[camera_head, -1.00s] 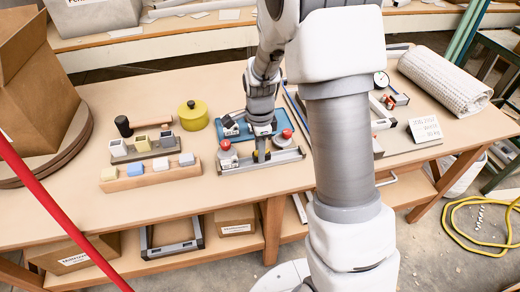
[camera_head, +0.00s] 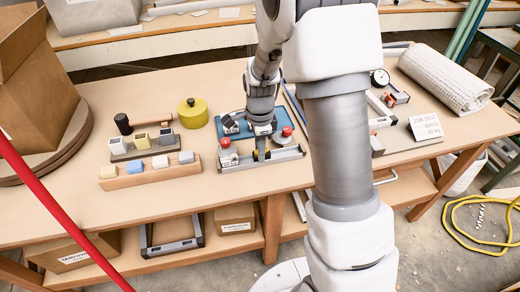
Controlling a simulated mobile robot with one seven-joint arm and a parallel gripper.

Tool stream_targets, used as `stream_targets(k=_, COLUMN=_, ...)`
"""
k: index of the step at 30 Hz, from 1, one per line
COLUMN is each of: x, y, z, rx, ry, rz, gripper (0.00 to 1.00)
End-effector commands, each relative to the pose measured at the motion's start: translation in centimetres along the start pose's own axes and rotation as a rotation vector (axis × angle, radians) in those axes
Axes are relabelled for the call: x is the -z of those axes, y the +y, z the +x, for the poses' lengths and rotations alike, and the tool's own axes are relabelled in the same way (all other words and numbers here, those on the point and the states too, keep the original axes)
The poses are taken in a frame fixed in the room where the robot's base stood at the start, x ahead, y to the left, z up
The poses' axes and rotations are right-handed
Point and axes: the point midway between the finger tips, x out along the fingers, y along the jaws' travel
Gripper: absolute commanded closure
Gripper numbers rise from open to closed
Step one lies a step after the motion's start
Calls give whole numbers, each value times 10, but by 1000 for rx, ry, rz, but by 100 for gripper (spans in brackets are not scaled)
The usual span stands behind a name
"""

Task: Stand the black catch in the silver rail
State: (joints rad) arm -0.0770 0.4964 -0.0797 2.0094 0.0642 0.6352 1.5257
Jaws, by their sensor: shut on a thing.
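The silver rail (camera_head: 285,154) lies on the bench, left of my arm's column, with a red-topped round piece (camera_head: 225,143) at its left end and another red knob (camera_head: 287,132) behind its right part. My gripper (camera_head: 262,152) points down at the middle of the rail. It is shut on a small dark piece, which I take to be the black catch; the fingers hide most of it. I cannot tell whether the catch touches the rail.
A blue tray (camera_head: 233,131) lies just behind the rail. To the left are a wooden block with coloured pieces (camera_head: 135,182), a mallet (camera_head: 124,124) and a yellow round tin (camera_head: 193,114). A dial gauge (camera_head: 380,77) and a sign (camera_head: 425,127) are at the right. Bench front is clear.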

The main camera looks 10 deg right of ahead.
Motion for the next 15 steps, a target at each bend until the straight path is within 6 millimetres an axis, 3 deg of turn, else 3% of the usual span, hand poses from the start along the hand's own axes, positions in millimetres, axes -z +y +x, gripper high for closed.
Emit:
stream_targets(k=9, x=0, y=2, z=6, rx=-6, ry=1, rz=1, gripper=100)
stream_targets(k=10, x=0, y=2, z=6, rx=-6, ry=1, rz=1, gripper=70)
stream_targets(k=15, x=0, y=4, z=7, rx=-11, ry=1, rz=1, gripper=39)
